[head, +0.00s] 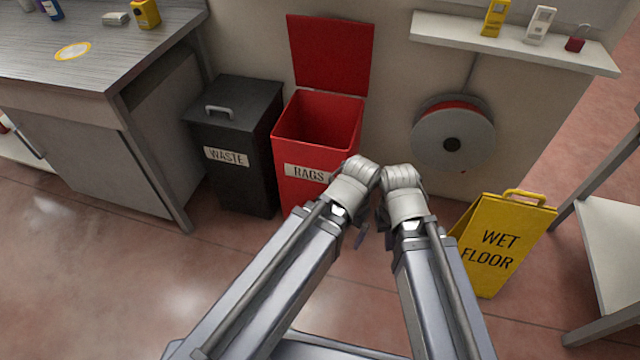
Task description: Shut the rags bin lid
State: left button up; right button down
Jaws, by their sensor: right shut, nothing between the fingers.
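The red rags bin (303,189) stands on the floor against the wall, with its label partly hidden by my left arm. Its red lid (331,54) is open, standing upright at the back edge against the wall. The bin's open mouth shows a red inside, and I see no rags in it. My right gripper (362,238) is mostly hidden behind my arms, in front of the bin and below its rim. It is shut and empty, apart from the lid.
A black waste bin (234,133) with a closed, handled lid stands close at the left. A yellow wet floor sign (500,240) stands at the right. A hose reel (453,140) and a shelf (515,45) are on the wall. A workbench (100,95) is at left.

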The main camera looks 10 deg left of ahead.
aim_at(335, 55)
jog(key=i+j+u, duration=0.2)
jog(key=i+u, duration=0.25)
jog(key=i, duration=0.2)
jog(key=i+j, duration=0.15)
jog(key=i, duration=0.3)
jog(key=i+j, duration=0.15)
jog(key=i, duration=0.3)
jog(key=l+u, duration=0.15)
jog(key=j+z, duration=0.15)
